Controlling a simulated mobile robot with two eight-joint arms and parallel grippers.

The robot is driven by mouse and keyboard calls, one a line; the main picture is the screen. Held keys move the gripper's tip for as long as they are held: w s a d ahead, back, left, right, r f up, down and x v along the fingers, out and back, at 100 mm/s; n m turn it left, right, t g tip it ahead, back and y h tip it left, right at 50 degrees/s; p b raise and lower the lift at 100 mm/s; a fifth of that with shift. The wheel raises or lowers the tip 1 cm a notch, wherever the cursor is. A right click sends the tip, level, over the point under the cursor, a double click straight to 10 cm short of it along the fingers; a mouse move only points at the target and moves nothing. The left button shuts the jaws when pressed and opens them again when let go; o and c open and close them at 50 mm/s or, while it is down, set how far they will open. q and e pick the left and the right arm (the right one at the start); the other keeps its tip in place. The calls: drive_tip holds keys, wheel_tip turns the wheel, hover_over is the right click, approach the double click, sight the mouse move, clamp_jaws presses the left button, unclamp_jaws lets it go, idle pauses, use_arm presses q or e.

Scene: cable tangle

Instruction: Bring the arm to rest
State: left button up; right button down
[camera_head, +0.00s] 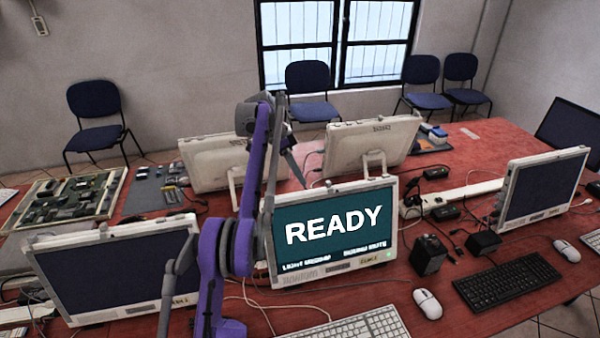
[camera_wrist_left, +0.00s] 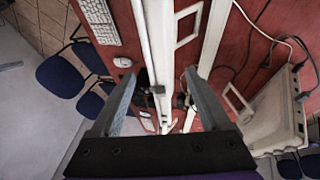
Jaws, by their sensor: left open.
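My purple and grey left arm rises from the bottom of the head view and stands in front of the monitors. My left gripper (camera_head: 292,150) is at its upper end, over the far part of the red table, between the two far monitors as pictured. In the left wrist view the two fingers of the left gripper (camera_wrist_left: 160,76) are wide apart with nothing held between them. A lit monitor (camera_head: 333,232) reads READY and stands just right of the arm, which covers its left edge. My right gripper does not show.
Other monitors stand close by: dark ones at left (camera_head: 115,270) and right (camera_head: 543,188), and two seen from behind (camera_head: 372,143), (camera_head: 207,160). A white keyboard (camera_head: 350,325), a black keyboard (camera_head: 507,280), a mouse (camera_head: 427,304) and loose cables lie on the red table (camera_head: 450,322).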

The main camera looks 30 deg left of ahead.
use_arm(q)
drive_tip(key=shift+d+r, duration=0.15)
drive_tip(key=shift+d, duration=0.15)
drive_tip(key=s+d+r+n+t+y, duration=0.1)
drive_tip(key=s+d+n+y, duration=0.1)
drive_tip(key=s+d, duration=0.55)
drive_tip(key=s+d+r+n+t+y, duration=0.15)
drive_tip(key=s+d, duration=0.25)
drive_tip(key=d, duration=0.6)
drive_tip(key=s+d+f+n, duration=0.1)
drive_tip(key=s+d+f, duration=0.1)
drive_tip(key=s+f, duration=0.2)
drive_tip(key=s+d+f+n+t+y, duration=0.1)
drive_tip(key=s+d+f, duration=0.2)
drive_tip(key=s, duration=0.6)
drive_tip(key=s+d+f+n+t+y, duration=0.1)
drive_tip(key=s+d+f+n, duration=0.1)
drive_tip(key=s+f, duration=0.4)
drive_tip(key=shift+s+d+f, duration=0.15)
drive_tip(key=shift+d+f, duration=0.2)
drive_tip(key=shift+d, duration=0.4)
